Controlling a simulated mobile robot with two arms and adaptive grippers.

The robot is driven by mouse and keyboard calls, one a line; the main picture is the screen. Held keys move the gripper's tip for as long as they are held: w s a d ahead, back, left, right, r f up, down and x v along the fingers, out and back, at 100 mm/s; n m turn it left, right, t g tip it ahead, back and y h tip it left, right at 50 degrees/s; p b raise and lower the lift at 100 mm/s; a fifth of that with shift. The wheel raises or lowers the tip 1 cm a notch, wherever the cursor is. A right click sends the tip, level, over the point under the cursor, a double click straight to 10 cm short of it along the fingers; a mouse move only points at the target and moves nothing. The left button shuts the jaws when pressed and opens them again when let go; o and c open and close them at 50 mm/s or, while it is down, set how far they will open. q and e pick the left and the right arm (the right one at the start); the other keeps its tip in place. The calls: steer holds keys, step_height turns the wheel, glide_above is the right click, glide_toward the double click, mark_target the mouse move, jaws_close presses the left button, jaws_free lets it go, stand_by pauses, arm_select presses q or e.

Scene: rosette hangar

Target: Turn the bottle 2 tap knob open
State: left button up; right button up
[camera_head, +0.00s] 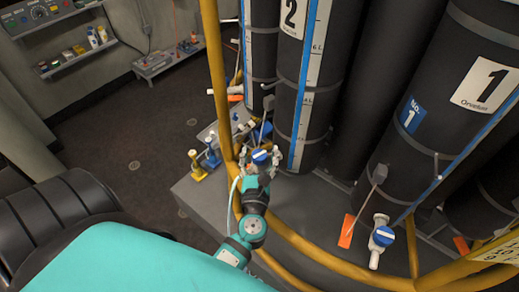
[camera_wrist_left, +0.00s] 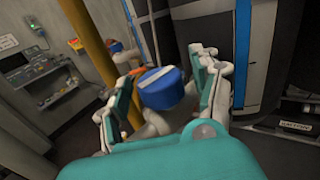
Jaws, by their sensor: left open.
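The bottle 2 tap knob (camera_wrist_left: 160,88) is a blue round cap with a white stripe on its top, in the middle of the left wrist view. It also shows in the head view (camera_head: 260,156), low in front of bottle 2 (camera_head: 338,70), a tall dark cylinder with a "2" label. My left gripper (camera_wrist_left: 165,80) is open, with one finger on each side of the knob. A gap shows beside the knob; whether either finger touches it, I cannot tell. The tap body below is partly hidden by my gripper. My right gripper is not in view.
Bottle 1 (camera_head: 445,110) stands at the right with its own blue-knobbed tap (camera_head: 383,237) and an orange tag (camera_head: 347,231). A yellow rail (camera_head: 218,70) rises left of my gripper and curves along the front. A wall shelf (camera_head: 78,57) is at the upper left.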

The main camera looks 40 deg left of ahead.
arm_select(q)
steer(key=v, duration=1.2)
stand_by(0.3)
